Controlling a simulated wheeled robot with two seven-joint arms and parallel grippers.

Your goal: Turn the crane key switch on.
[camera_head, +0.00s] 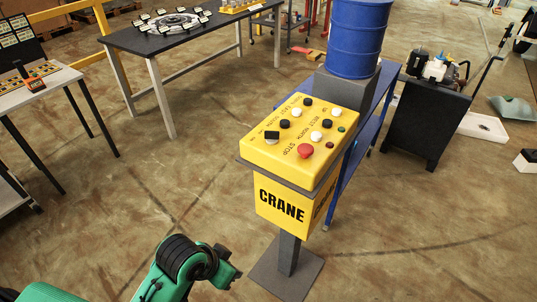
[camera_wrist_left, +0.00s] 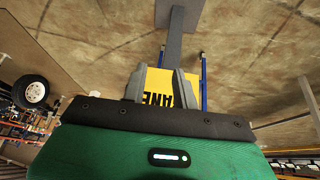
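The yellow crane control box (camera_head: 300,140) stands on a grey post, with "CRANE" on its front. A black squarish knob (camera_head: 272,137) at the left of its top panel looks like the key switch; its turn position is too small to read. My left gripper (camera_head: 230,272) is low and in front of the box, to its left, apart from it. In the left wrist view the two grey fingers of this gripper (camera_wrist_left: 162,78) are spread with nothing held. The yellow box face (camera_wrist_left: 160,88) shows behind and between them; the knob is hidden there. My right gripper is out of view.
A red stop button (camera_head: 305,150) and several black and white buttons share the panel. A dark table (camera_head: 185,40) is at the back left. The floor left of the post is clear.

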